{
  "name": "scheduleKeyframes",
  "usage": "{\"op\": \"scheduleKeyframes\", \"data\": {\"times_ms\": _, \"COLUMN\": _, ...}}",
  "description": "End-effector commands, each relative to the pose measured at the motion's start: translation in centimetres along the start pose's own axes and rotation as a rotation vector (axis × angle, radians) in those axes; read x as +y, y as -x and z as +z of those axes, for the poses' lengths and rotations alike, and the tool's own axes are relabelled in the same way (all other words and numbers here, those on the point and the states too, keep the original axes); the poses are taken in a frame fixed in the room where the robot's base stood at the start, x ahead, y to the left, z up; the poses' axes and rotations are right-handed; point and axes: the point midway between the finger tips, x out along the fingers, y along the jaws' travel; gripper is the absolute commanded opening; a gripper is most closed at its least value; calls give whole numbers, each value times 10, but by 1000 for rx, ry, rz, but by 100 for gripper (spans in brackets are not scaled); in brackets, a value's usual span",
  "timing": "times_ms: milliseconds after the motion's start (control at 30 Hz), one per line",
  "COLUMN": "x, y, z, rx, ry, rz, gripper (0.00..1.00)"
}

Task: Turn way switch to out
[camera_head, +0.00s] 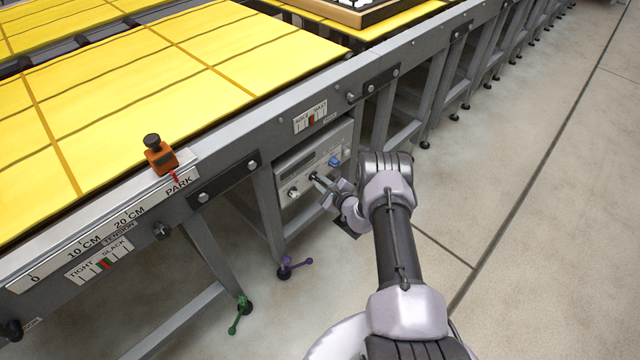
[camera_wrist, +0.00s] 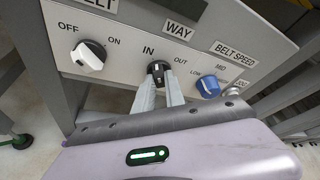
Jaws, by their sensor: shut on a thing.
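The way switch (camera_wrist: 158,69) is a small black knob on the grey control panel in the wrist view, below the WAY label, with IN printed at its left and OUT at its right. My gripper (camera_wrist: 160,80) has its two light fingers closed around this knob. The fingers hide part of the knob, and I cannot tell clearly which word it points to. In the head view my gripper (camera_head: 322,183) reaches the panel (camera_head: 318,160) under the conveyor frame, and the knob there is hidden.
A white OFF/ON knob (camera_wrist: 89,55) sits left of the way switch, and a blue BELT SPEED knob (camera_wrist: 208,86) sits right of it. An orange stop (camera_head: 160,158) stands on the conveyor rail at PARK. The floor at the right is clear.

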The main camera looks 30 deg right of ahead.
Motion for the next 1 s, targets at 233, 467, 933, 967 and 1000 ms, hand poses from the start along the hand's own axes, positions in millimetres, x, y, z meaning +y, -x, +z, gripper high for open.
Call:
{"op": "scheduleKeyframes", "data": {"times_ms": 233, "x": -2, "y": -1, "z": -3, "rx": 0, "ry": -205, "rz": 84, "gripper": 0}}
{"op": "scheduleKeyframes", "data": {"times_ms": 467, "x": -4, "y": 0, "z": -3, "rx": 0, "ry": -407, "rz": 168, "gripper": 0}}
{"op": "scheduleKeyframes", "data": {"times_ms": 933, "x": -7, "y": -1, "z": -5, "rx": 1, "ry": -819, "rz": 340, "gripper": 0}}
{"op": "scheduleKeyframes", "data": {"times_ms": 967, "x": -7, "y": -1, "z": -5, "rx": 1, "ry": -844, "rz": 350, "gripper": 0}}
{"op": "scheduleKeyframes", "data": {"times_ms": 1000, "x": -7, "y": -1, "z": -5, "rx": 1, "ry": -879, "rz": 364, "gripper": 0}}
